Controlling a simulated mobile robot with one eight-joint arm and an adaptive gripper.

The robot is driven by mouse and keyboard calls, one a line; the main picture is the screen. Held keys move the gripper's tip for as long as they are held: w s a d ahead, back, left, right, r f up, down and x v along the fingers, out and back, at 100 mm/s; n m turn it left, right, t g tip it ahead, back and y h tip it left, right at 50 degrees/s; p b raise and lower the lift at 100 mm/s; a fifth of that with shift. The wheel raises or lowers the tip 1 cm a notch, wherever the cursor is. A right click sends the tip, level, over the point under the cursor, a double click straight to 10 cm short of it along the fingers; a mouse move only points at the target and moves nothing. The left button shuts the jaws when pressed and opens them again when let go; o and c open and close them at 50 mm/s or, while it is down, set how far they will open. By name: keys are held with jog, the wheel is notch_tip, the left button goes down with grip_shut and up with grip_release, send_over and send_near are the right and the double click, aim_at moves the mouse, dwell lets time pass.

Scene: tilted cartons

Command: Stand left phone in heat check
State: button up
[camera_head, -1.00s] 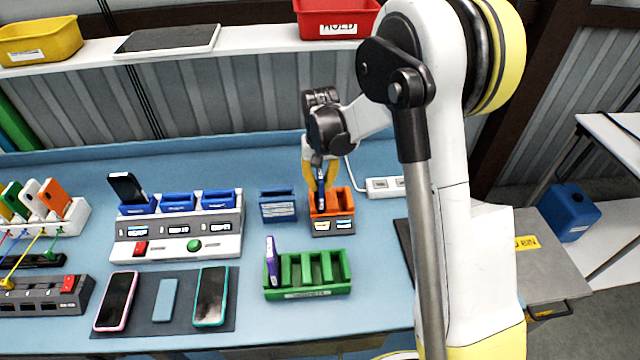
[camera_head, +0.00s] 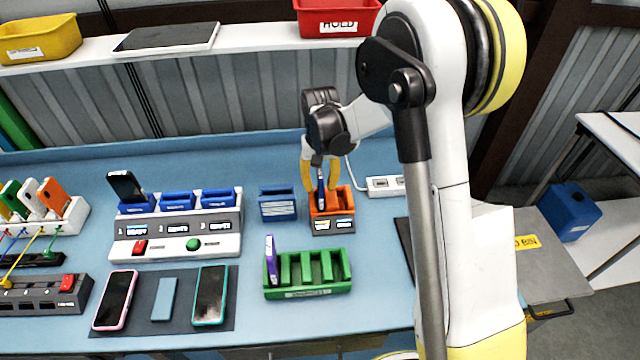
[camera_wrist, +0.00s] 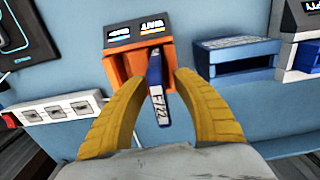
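The orange two-display stand (camera_head: 346,205), likely the heat check, stands on the blue bench; one display reads WAIT in the wrist view (camera_wrist: 116,66). A dark blue phone (camera_head: 321,192) stands on edge in it, slightly tilted, with a white label showing in the wrist view (camera_wrist: 159,105). My gripper (camera_head: 321,186) is above the stand with its yellow fingers on either side of the phone. In the wrist view the gripper (camera_wrist: 160,80) is open, with gaps beside the phone. The phone's lower end is hidden in the stand.
A blue holder (camera_head: 278,206) stands left of the stand, a white power strip (camera_head: 385,186) right. In front is a green rack (camera_head: 308,289) with a purple phone (camera_head: 270,260). A mat with phones (camera_head: 210,295) and a three-bay charger (camera_head: 175,243) lie left.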

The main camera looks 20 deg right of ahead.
jog(key=shift+r, duration=0.1)
notch_tip(320, 180, up, 12)
jog(key=shift+f, duration=0.1)
dwell(0.4)
notch_tip(320, 180, up, 7)
jog(key=p, duration=0.4)
jog(key=shift+p, duration=0.4)
